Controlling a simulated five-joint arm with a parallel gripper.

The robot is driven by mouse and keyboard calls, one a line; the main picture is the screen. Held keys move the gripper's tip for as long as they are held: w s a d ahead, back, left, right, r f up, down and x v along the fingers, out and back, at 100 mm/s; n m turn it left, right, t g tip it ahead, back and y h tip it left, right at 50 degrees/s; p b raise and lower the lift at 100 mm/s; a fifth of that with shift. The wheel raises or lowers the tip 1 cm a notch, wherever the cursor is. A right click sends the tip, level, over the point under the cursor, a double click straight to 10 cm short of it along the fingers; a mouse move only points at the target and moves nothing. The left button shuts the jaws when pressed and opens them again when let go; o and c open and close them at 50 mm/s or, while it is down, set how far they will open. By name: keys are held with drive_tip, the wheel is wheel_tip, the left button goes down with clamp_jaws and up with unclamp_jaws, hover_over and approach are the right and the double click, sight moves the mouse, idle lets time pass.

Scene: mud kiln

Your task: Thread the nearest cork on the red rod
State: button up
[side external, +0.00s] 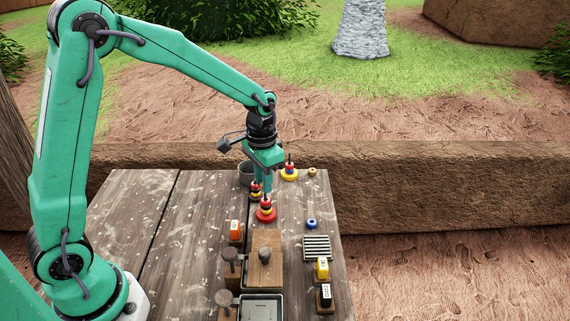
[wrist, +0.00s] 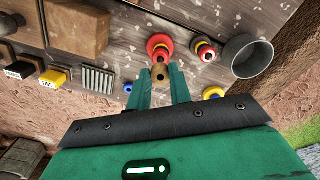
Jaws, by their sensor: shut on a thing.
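My gripper (side external: 268,188) is shut on a small brown cork, which shows between the fingertips in the wrist view (wrist: 160,73). The cork has a darker spot in its middle. In the wrist view the red-based stand (wrist: 160,46) with stacked rings lies just beyond the held cork. The same stand shows in the side view (side external: 266,215), just below and in front of the fingertips. The cork appears apart from the stand, but the height gap is hard to tell. The rod's colour is too small to make out. A tan ring-like piece (side external: 312,171) lies at the far right table corner.
A second ringed stand (wrist: 204,51) and a grey cup (wrist: 247,56) are close by. A yellow-based stand (side external: 289,174) is behind the gripper. A blue ring (side external: 311,223), a slatted rack (side external: 317,247) and a wooden block (side external: 265,272) stand nearer. The table's left part is clear.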

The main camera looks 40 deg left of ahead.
drive_tip(key=shift+f, duration=1.5)
idle(2.2)
drive_tip(key=o, duration=1.4)
drive_tip(key=shift+c, duration=0.2)
drive_tip(key=shift+r, duration=0.15)
drive_tip(key=shift+r, duration=3.35)
